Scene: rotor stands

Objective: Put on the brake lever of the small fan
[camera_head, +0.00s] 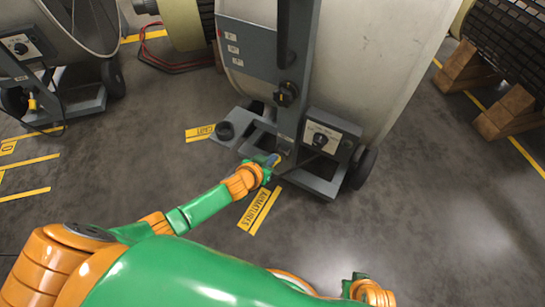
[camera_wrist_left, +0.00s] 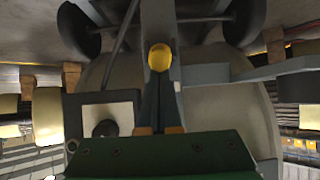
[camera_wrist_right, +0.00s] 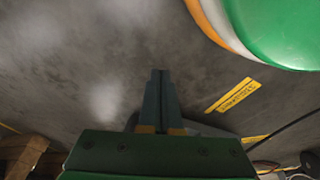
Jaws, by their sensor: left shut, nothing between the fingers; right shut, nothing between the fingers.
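A fan (camera_head: 385,60) with a pale round drum stands in front of me on a grey wheeled base (camera_head: 318,183). The brake lever's yellow end (camera_wrist_left: 159,57) shows in the left wrist view right at my left fingertips; whether they touch it I cannot tell. In the head view it is a small yellow patch (camera_head: 282,153), partly hidden. My left gripper (camera_head: 272,161) is shut and empty, low at the front of the base; its fingers (camera_wrist_left: 160,80) show in its wrist view. My right gripper (camera_wrist_right: 160,75) is shut and empty over bare floor, at the head view's bottom edge.
A control box (camera_head: 330,135) with a knob sits on the base, right of my left gripper. A similar fan (camera_head: 75,25) stands at the left. Wooden blocks (camera_head: 500,110) lie at the right. Yellow floor labels (camera_head: 259,208) are flat.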

